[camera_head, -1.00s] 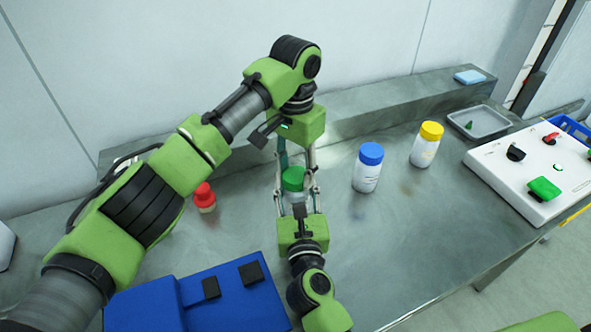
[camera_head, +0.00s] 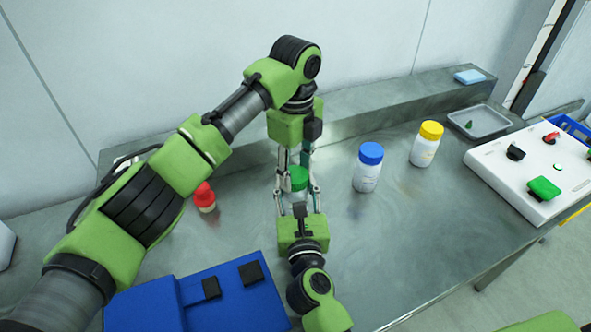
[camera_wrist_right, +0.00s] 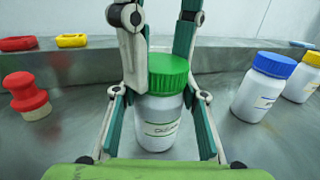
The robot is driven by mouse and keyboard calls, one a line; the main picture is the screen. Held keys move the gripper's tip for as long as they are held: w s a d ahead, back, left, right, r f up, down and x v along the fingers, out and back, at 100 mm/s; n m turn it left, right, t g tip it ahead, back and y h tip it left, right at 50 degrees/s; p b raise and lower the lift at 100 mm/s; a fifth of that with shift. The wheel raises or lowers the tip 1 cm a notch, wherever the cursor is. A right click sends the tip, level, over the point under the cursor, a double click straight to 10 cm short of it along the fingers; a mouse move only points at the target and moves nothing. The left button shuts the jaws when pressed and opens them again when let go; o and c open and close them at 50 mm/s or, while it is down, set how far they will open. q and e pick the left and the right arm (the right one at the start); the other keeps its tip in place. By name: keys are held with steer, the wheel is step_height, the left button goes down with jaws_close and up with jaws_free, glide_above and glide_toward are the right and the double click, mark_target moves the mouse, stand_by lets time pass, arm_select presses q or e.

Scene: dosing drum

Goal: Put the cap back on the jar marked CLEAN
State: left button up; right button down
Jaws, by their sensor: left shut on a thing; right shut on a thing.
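The white jar (camera_wrist_right: 160,128) with a label that seems to read CLEAN stands upright on the metal bench, its green cap (camera_wrist_right: 168,74) sitting on its top. In the head view the green cap (camera_head: 298,178) shows between the two grippers. My left gripper (camera_head: 294,168) reaches down from above and is shut on the cap; its fingers also show in the right wrist view (camera_wrist_right: 158,65). My right gripper (camera_wrist_right: 158,115) comes from the front and is shut on the jar's body, a finger on each side. Whether the cap is fully seated is hard to tell.
A blue-capped jar (camera_head: 368,168) and a yellow-capped jar (camera_head: 426,145) stand to the right. A red-topped piece (camera_head: 204,196) stands left. A blue block (camera_head: 235,302) lies in front, a white control box (camera_head: 530,165) and grey tray (camera_head: 482,120) at right.

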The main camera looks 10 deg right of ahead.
arm_select(q)
steer(key=o, duration=1.3)
step_height(320, 180, up, 12)
arm_select(e)
steer(key=c, duration=1.2)
jaws_free()
steer(key=shift+s, duration=0.1)
steer(key=s, duration=0.4)
steer(key=s+a, duration=0.1)
steer(key=s, duration=0.6)
steer(key=shift+s+a, duration=0.2)
steer(key=shift+s, duration=0.2)
